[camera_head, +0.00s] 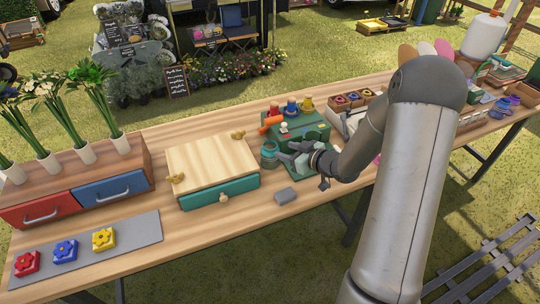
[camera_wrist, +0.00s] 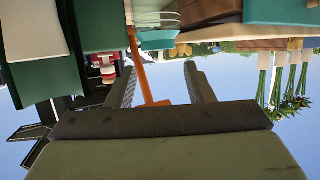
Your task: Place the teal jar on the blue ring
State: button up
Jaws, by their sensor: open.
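The teal jar (camera_head: 268,155) stands on the wooden table beside the green stand, just left of my gripper (camera_head: 286,158). In the upside-down wrist view, what looks like the jar (camera_wrist: 158,40) shows beyond the fingertips, roughly between them. My gripper (camera_wrist: 160,78) is open, with nothing between its fingers. Bluish ring-like items (camera_head: 510,100) also lie at the far right. I cannot tell which is the blue ring.
The green stand (camera_head: 305,128) with an orange-handled item (camera_head: 272,121) is close behind my gripper. A wooden-topped box with a teal drawer (camera_head: 232,190) stands left of the jar. A grey mat (camera_head: 135,238) holds colored flower blocks.

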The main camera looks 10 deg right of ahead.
aim_at(266, 144)
jog(key=p+x, duration=0.1)
jog(key=x, duration=0.2)
jog(key=p+x, duration=0.1)
jog(key=x, duration=0.3)
jog(key=shift+w+a+f, duration=0.1)
jog(key=shift+w+f, duration=0.1)
jog(key=shift+f, duration=0.1)
grip_shut()
